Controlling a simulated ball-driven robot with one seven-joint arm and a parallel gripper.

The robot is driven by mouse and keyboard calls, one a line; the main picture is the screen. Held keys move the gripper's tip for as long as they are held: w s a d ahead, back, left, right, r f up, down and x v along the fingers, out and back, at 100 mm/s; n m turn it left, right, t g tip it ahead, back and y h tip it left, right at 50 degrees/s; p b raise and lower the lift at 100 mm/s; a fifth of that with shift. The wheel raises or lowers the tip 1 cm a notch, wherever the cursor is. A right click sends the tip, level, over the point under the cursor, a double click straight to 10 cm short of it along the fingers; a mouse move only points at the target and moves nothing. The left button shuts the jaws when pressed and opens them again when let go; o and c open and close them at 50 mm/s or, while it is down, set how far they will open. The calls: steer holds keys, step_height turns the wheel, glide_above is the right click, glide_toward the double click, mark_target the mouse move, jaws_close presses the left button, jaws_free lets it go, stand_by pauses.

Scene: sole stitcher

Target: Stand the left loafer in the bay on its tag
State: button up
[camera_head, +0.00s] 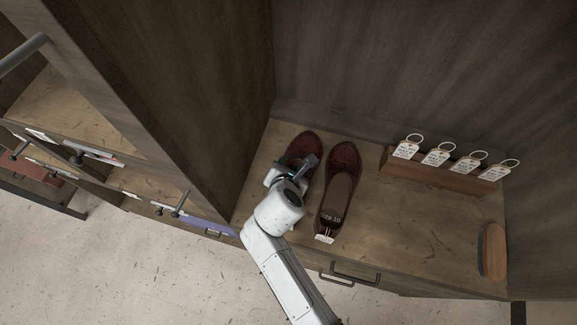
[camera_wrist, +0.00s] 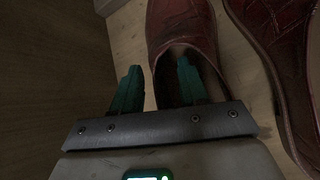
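The left loafer (camera_head: 304,143) is dark red and lies in the bay, toe toward the back wall, beside the matching right loafer (camera_head: 340,185). My gripper (camera_head: 291,168) is over the rear of the left loafer and hides its heel in the head view. In the wrist view, the teal fingers of my gripper (camera_wrist: 158,84) are apart. One finger is left of the left loafer (camera_wrist: 182,25), the other over its opening, with the shoe's left wall between them. Contact cannot be told.
A wooden rack (camera_head: 435,174) with several white ring tags stands to the right. A wooden brush-like block (camera_head: 494,251) lies at the far right. A tall wood panel (camera_head: 190,90) bounds the bay close on the left. The shelf between right loafer and block is clear.

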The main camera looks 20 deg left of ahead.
steer(key=shift+o, duration=0.5)
steer(key=v, duration=1.1)
steer(key=shift+o, duration=0.4)
steer(key=shift+s+r, duration=0.25)
steer(key=shift+o, duration=0.7)
steer(key=shift+s+d, duration=0.1)
steer(key=shift+d, duration=0.05)
steer(key=o, duration=0.6)
steer(key=shift+d+f+n+b, duration=0.45)
steer(key=shift+d+f+n, duration=0.2)
steer(key=shift+n, duration=0.25)
steer(key=shift+o, duration=0.6)
steer(key=shift+d+n, duration=0.15)
steer(key=shift+n, duration=0.15)
steer(key=shift+s+f+n, duration=0.15)
steer(key=shift+n, duration=0.35)
steer(key=x, duration=0.5)
steer(key=shift+s+b, duration=0.1)
steer(key=shift+b, duration=0.2)
steer(key=shift+d+x, duration=0.2)
steer(key=shift+x, duration=1.3)
steer(key=shift+d+x, duration=0.15)
steer(key=shift+x, duration=1.3)
